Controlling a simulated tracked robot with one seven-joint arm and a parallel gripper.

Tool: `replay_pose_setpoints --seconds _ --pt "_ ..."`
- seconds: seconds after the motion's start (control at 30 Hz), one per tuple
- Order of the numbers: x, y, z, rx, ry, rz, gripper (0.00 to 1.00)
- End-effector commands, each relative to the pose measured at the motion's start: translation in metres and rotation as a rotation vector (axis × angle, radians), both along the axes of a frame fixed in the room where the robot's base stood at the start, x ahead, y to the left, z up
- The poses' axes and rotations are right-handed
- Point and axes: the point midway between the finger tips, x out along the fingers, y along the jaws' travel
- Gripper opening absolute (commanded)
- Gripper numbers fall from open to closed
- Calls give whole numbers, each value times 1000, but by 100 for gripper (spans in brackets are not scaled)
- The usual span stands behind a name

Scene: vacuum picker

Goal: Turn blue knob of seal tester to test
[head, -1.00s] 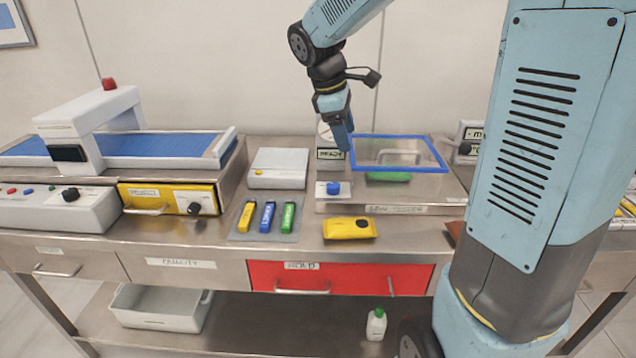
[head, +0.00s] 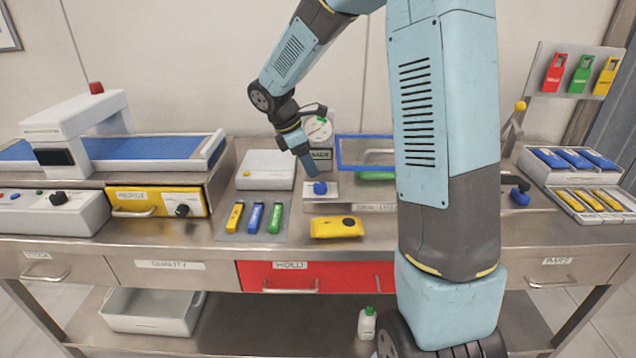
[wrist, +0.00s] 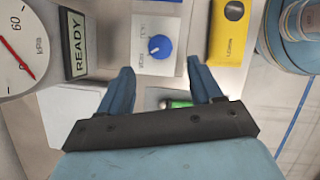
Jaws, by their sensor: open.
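The blue knob (head: 320,188) sits on a pale plate at the front left of the seal tester (head: 375,208). In the wrist view the blue knob (wrist: 160,46) is round, with a short white mark toward its lower left; the small lettering beside it is hard to read. My gripper (head: 311,172) points down just above and behind the knob. In the wrist view my gripper (wrist: 160,68) is open, its fingers spread to either side of the knob's line and apart from it. A display (wrist: 74,44) reads READY, beside a kPa gauge (wrist: 20,50).
A blue-framed lid (head: 362,138) stands right of my gripper. A yellow pouch (head: 337,227) lies in front of the tester. Yellow, blue and green sticks (head: 255,217) lie on a mat to the left. A white scale-like box (head: 266,170) stands behind them.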

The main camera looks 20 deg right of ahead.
Motion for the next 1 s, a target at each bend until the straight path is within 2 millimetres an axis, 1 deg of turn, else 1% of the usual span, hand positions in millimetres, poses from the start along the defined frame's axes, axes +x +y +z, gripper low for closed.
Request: replay_pose_setpoints --seconds 0.03,0.2,0.43,0.6,0.87,0.9,1.0 --pt "-1 -4 -10 -1 4 -2 65" --pt "-1 -15 -37 0 3 0 65" --pt "-2 -26 -62 0 2 -1 65" --pt "-2 -29 -70 0 0 0 65" --pt "-2 -30 -71 0 0 0 65" --pt "-2 -29 -71 0 0 0 64" --pt "-2 -29 -71 0 0 0 54"
